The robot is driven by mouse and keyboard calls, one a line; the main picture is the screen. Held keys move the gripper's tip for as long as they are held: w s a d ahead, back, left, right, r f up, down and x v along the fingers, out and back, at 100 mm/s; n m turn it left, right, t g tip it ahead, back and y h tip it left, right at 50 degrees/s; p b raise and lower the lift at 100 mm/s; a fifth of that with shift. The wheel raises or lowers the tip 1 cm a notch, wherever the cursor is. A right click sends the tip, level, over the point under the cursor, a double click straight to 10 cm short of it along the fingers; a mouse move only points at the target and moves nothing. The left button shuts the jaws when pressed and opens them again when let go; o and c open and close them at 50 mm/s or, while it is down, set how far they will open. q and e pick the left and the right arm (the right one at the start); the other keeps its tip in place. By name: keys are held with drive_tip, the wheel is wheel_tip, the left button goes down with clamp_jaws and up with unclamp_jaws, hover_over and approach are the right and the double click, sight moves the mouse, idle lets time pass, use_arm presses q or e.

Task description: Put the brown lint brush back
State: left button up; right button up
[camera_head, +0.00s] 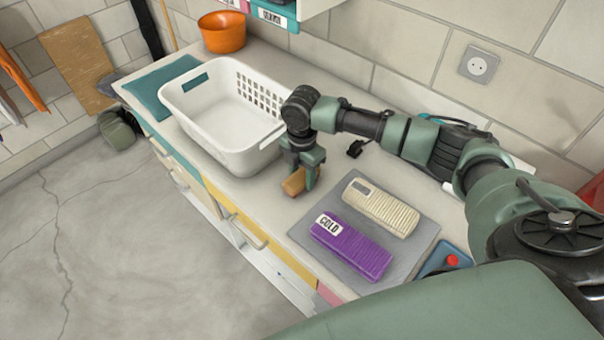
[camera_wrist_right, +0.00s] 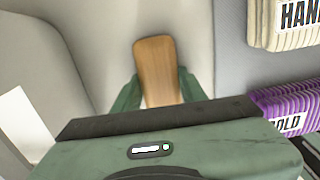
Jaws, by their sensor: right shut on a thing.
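My right gripper (camera_head: 303,172) is shut on a brown wooden piece, the brown lint brush (camera_head: 293,183), just above the counter to the right of the white basket. In the right wrist view, the brush (camera_wrist_right: 157,70) stands out between the two green fingers of the gripper (camera_wrist_right: 158,92). Only its plain wooden part shows; the rest is hidden by the gripper. I cannot tell whether the brush touches the counter. My left gripper is not in view.
An empty-looking white basket (camera_head: 217,142) stands on the counter. A grey mat (camera_head: 404,255) holds a purple brush-like block labelled COLD (camera_head: 350,246) and a cream block (camera_head: 381,207). An orange pot (camera_head: 222,33) and a folded teal cloth (camera_head: 158,84) lie farther back.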

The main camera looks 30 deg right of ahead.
sight(302, 174)
drive_tip(key=o, duration=1.2)
drive_tip(key=shift+f, duration=0.15)
wheel_tip(302, 174, up, 12)
drive_tip(key=b, duration=0.2)
drive_tip(key=shift+r+b, duration=0.2)
drive_tip(key=shift+b, duration=0.15)
